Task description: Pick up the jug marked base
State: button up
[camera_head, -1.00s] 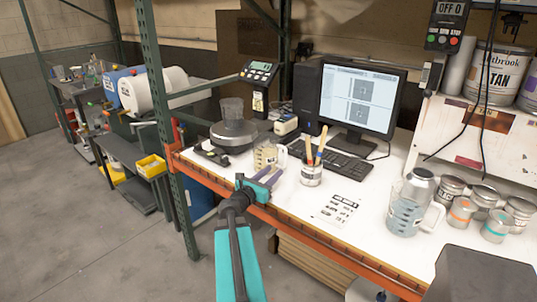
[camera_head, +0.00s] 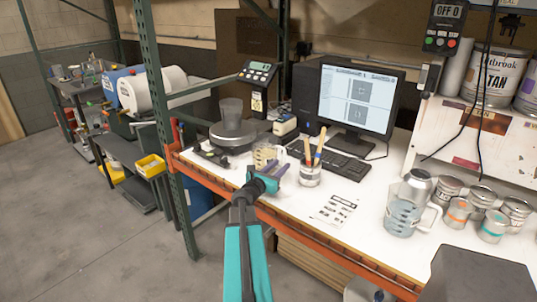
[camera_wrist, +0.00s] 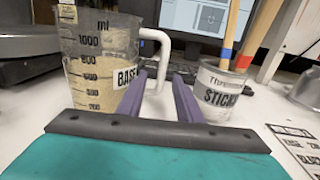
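The jug marked BASE (camera_wrist: 92,75) stands upright on the bench at the left of the wrist view. It is clear with black measuring marks, pale contents and a white handle on its right side. In the head view the jug (camera_head: 265,152) is partly hidden behind my gripper (camera_head: 279,171). In the wrist view my gripper (camera_wrist: 160,76) is open, its two purple fingers apart. The handle shows between and beyond the fingertips; I cannot tell whether they touch it. Nothing is held.
A can of sticks (camera_wrist: 222,92) stands close to the right of the fingers. The scale (camera_head: 233,133) is left of the jug. The keyboard (camera_head: 325,158) lies behind. A larger clear jug (camera_head: 403,215) and several small cans stand at right. A printed sheet (camera_head: 337,210) lies flat.

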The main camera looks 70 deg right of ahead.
aim_at(284, 163)
jog(key=shift+s+d, duration=0.2)
jog(key=shift+d, duration=0.9)
jog(key=shift+d, duration=0.1)
jog(key=shift+s+d+r+p, duration=0.1)
jog(key=shift+s+d+p, duration=0.1)
jog(key=shift+d+p, duration=0.45)
jog(key=shift+s+d+r+p, duration=0.1)
jog(key=shift+s+d+p, duration=0.1)
jog(key=shift+d+p, duration=0.4)
jog(key=shift+s+d+f, duration=0.1)
jog(key=shift+s+d, duration=0.1)
jog(key=shift+d, duration=1)
grip_shut()
